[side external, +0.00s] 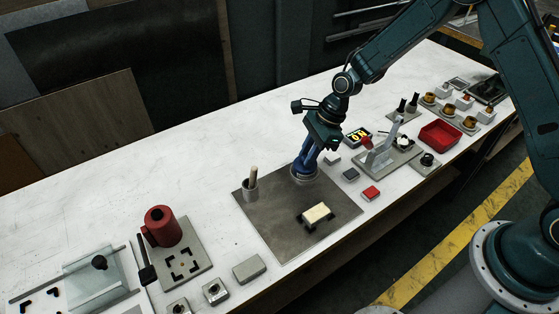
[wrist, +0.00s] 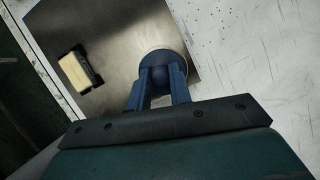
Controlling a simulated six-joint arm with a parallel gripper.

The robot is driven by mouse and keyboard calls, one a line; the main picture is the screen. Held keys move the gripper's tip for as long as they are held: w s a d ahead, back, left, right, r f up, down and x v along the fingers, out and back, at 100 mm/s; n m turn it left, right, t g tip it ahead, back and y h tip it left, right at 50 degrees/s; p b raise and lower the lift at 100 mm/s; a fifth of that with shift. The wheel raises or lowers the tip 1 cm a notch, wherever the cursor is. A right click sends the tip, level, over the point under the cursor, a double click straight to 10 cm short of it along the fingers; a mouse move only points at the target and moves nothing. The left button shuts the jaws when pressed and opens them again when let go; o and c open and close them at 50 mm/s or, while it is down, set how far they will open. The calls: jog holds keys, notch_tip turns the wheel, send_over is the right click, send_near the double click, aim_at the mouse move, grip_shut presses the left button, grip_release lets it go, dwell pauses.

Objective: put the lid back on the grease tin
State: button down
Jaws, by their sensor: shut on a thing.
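My gripper (side external: 304,170) points down over the far right part of the grey metal plate (side external: 270,222). In the wrist view its blue fingers (wrist: 166,78) are closed around a small dark blue rounded piece, apparently the knob of the lid (wrist: 172,72). Directly below the fingertips is a pale round rim, apparently the grease tin (side external: 305,180); it also shows in the wrist view (wrist: 151,57). The fingers hide much of the lid and tin. I cannot tell whether the lid is seated or just above the tin.
A cream block (side external: 316,213) in a dark holder lies on the plate's near side. A grey cup (side external: 250,191) with an upright stick stands at its left edge.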

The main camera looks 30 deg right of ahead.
dwell(0.8)
jog(key=c, duration=1.2)
grip_release()
jog(key=shift+o, duration=0.5)
jog(key=o, duration=0.4)
jog(key=shift+r, duration=0.15)
jog(key=shift+r, duration=3.3)
